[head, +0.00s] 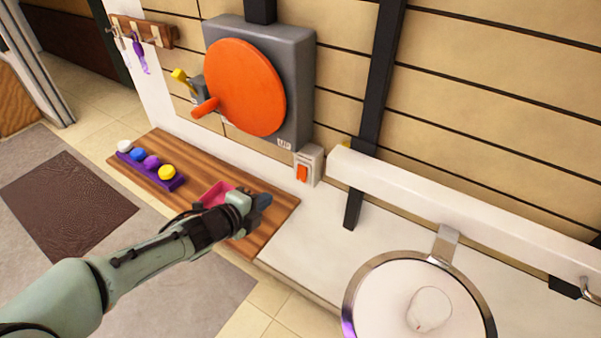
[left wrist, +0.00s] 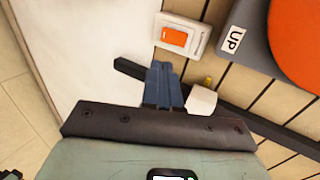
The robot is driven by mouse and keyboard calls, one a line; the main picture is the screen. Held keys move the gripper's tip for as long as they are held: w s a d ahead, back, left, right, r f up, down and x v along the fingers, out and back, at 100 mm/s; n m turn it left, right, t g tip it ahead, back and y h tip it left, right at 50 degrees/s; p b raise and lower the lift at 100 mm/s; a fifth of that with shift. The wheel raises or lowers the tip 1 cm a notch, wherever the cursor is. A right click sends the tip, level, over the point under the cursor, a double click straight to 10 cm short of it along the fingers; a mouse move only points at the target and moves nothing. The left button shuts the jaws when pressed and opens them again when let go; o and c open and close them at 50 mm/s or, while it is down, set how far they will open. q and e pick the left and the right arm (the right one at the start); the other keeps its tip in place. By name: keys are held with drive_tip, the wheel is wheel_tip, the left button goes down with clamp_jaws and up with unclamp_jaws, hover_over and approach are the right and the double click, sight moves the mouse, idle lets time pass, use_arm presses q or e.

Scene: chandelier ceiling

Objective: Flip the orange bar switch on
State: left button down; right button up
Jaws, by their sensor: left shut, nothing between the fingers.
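The orange bar switch (head: 302,174) is a small orange rocker on a white wall plate, to the lower right of the large orange disc. It also shows in the left wrist view (left wrist: 174,37), above my fingers and apart from them. My left gripper (head: 263,201) is shut and empty, to the lower left of the switch in the head view. In the left wrist view its blue fingertips (left wrist: 165,82) lie together, a short way below the switch plate. I cannot tell which way the rocker is tipped. My right gripper is not in view.
A grey box with a big orange disc (head: 244,88) and an "UP" label stands beside the switch. A white rail (head: 460,208) runs along the wall to the right. A wooden board (head: 148,150) holds several coloured knobs. A round metal-rimmed basin (head: 365,285) is lower right.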

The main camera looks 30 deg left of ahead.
use_arm(q)
drive_tip(key=shift+s+r, duration=0.1)
drive_tip(key=shift+s, duration=0.15)
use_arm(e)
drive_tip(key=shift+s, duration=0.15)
use_arm(q)
drive_tip(key=b, duration=0.3)
approach(300, 177)
wheel_tip(300, 177, down, 3)
drive_tip(key=w, duration=0.2)
drive_tip(key=shift+w+d, duration=0.15)
drive_tip(key=shift+w, duration=1.75)
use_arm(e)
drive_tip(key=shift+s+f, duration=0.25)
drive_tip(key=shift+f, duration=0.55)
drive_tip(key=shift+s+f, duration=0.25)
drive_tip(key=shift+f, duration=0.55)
use_arm(q)
drive_tip(key=shift+f, duration=0.25)
